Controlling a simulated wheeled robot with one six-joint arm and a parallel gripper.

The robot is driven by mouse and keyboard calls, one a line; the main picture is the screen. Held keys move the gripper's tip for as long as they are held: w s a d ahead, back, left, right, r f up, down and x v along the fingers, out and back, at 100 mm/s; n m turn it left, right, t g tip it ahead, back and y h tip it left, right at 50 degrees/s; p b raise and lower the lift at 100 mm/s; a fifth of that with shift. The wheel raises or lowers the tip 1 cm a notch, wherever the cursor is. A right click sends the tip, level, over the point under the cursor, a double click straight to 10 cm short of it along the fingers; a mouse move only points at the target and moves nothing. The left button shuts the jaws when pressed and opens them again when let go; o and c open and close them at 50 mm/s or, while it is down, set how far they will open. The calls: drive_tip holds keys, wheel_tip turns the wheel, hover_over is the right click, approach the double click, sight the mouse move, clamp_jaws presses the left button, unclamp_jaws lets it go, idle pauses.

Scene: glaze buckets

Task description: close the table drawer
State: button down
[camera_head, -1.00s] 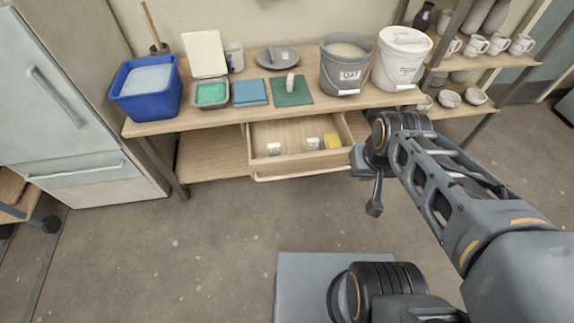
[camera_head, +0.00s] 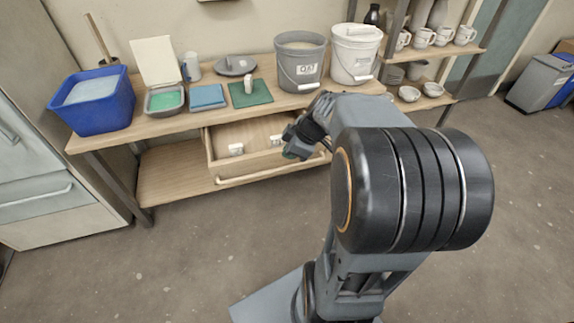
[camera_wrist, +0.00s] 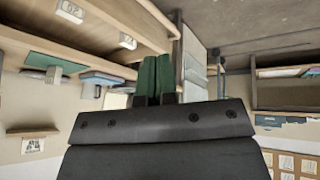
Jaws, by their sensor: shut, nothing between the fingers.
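The table drawer (camera_head: 268,173) stands open under the wooden table (camera_head: 190,125), pulled out toward me. Two small white labelled blocks (camera_head: 236,149) lie in it, and the right part of its inside is hidden by my arm. My gripper (camera_head: 290,152) is at the right part of the drawer in the head view; whether it touches the drawer is unclear. In the wrist view the green fingers of my gripper (camera_wrist: 153,76) are together and empty. The drawer front (camera_wrist: 160,16) runs just beyond their tips there, with a labelled block (camera_wrist: 127,41) behind it.
A blue tub (camera_head: 97,108), a green-filled tray (camera_head: 164,101), a grey bucket (camera_head: 301,68) and a white bucket (camera_head: 354,58) stand on the table. A lower shelf (camera_head: 165,185) lies beneath it. A fridge (camera_head: 40,185) stands at the left. The floor before the drawer is clear.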

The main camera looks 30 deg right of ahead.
drive_tip(key=w+d+f+n+t+b, duration=0.25)
drive_tip(key=d+f+n, duration=0.2)
drive_tip(key=d, duration=0.25)
drive_tip(key=b, duration=0.3)
approach(280, 158)
wheel_tip(280, 158, down, 3)
drive_tip(key=s+a, duration=0.1)
drive_tip(key=a, duration=0.1)
drive_tip(key=w, duration=0.3)
drive_tip(key=shift+d+f+m+g, duration=0.2)
drive_tip(key=shift+m+g, duration=0.15)
drive_tip(key=shift+w+d, duration=0.1)
drive_tip(key=shift+w, duration=0.55)
